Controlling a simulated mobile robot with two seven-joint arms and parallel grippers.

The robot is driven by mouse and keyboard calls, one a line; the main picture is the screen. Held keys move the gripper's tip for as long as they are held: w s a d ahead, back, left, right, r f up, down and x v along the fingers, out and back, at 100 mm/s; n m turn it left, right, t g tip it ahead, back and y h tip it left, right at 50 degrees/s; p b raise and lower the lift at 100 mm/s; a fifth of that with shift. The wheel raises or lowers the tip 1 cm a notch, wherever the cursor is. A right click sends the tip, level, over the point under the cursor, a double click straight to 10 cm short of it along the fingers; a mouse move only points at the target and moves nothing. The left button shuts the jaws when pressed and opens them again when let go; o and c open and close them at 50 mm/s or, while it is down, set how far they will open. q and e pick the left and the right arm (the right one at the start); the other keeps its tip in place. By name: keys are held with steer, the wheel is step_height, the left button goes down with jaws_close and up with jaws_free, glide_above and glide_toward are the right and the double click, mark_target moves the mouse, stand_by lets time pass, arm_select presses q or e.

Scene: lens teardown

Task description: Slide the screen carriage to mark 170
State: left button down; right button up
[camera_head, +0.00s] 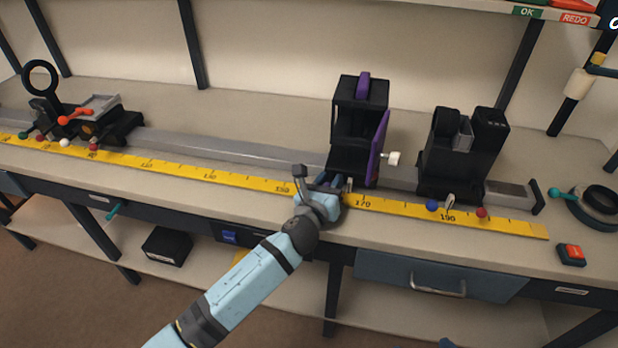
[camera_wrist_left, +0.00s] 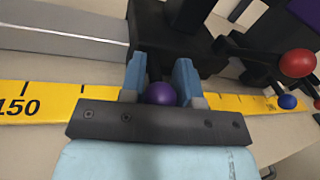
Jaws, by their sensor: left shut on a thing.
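The screen carriage (camera_head: 345,150) is a black block with a purple panel (camera_head: 378,148) on its right side. It stands upright on the grey rail (camera_head: 235,150), just behind the 170 label (camera_head: 363,203) of the yellow scale (camera_head: 230,182). My left gripper (camera_head: 326,190) is at the carriage's front foot. In the left wrist view its two blue fingers are shut on a purple knob (camera_wrist_left: 161,93) below the black carriage base (camera_wrist_left: 175,45). The 150 label (camera_wrist_left: 18,107) shows to the left there. The carriage's exact reading is hidden by the gripper. My right gripper is not in view.
Another black carriage (camera_head: 462,150) stands to the right on the rail, with blue and red knobs near 190. Carriages with a ring (camera_head: 40,77) and an orange lever (camera_head: 75,116) are far left. A red button (camera_head: 571,253) is at the right front. The middle-left rail is clear.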

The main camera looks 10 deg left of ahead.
mark_target(351, 176)
arm_select(q)
steer(key=shift+s+d, duration=0.15)
steer(key=shift+d, duration=1.85)
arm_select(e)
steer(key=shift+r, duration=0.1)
arm_select(q)
steer(key=c, duration=0.9)
jaws_free()
steer(key=shift+o, duration=0.2)
steer(key=shift+a, duration=0.15)
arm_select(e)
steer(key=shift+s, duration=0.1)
